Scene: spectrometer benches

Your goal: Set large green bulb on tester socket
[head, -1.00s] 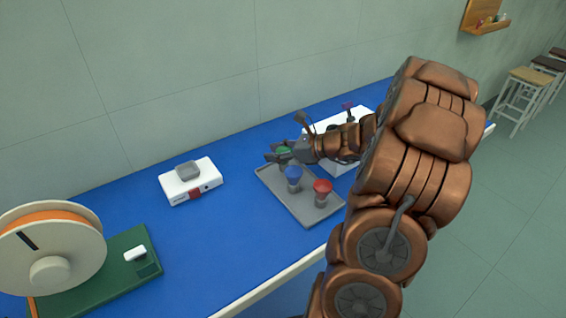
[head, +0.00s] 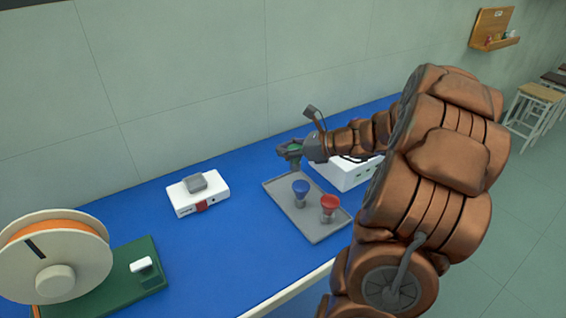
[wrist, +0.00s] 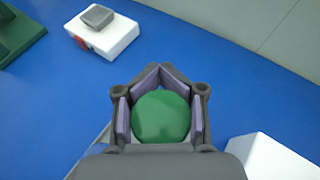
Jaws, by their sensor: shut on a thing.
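My gripper (head: 290,151) is shut on the green bulb (wrist: 161,117); in the wrist view its round top sits between the finger pads. In the head view a little green shows between the fingers, above the far end of the grey tray (head: 327,235); the lower part of the bulb is hidden. A white box (head: 212,203) with a grey raised block (head: 194,183) and a red tag stands on the blue bench to the left, apart from my gripper. It also shows at the top left of the wrist view (wrist: 117,40). It may be the tester; I cannot read its label.
A blue bulb (head: 301,190) and a red bulb (head: 329,205) stand on the tray. Another white box (head: 345,174) is behind my wrist. A spool (head: 55,262) and a green board (head: 150,263) are at the left. Blue bench between tray and left box is clear.

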